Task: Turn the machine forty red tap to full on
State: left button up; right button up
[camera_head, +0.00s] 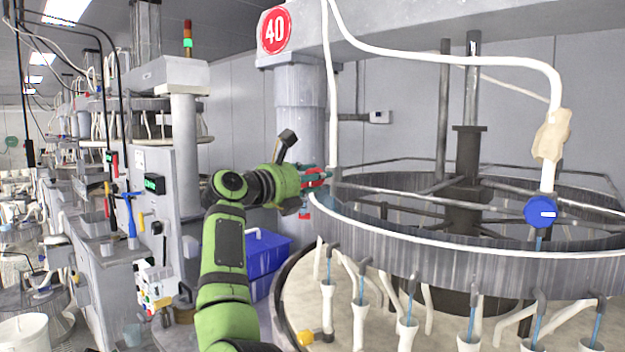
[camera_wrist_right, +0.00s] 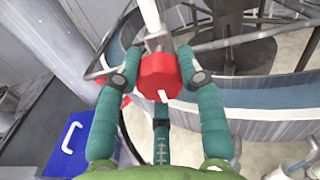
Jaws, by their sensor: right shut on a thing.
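The red tap (camera_wrist_right: 160,82) is a red faceted knob with a short white mark, below a white pipe. The mark slants slightly in the right wrist view. My right gripper (camera_wrist_right: 158,72) has its teal fingers on both sides of the knob, shut on it. In the head view my right gripper (camera_head: 319,176) is at the left rim of the large round tank (camera_head: 440,262), and its fingers hide most of the red tap. The red sign reading 40 (camera_head: 275,30) is on the machine above. My left gripper is not in view.
A blue tap (camera_head: 540,211) hangs on a white pipe at the right of the tank. A blue crate (camera_head: 266,254) stands behind my right arm. Hoses and funnels line the tank's front. A grey column (camera_head: 298,105) rises behind the gripper.

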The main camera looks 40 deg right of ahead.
jog(key=shift+r, duration=0.1)
dwell(0.4)
jog(key=o, duration=1.2)
jog(key=shift+c, duration=0.2)
jog(key=shift+d, duration=0.15)
jog(key=s+a, duration=0.1)
jog(key=a, duration=1.1)
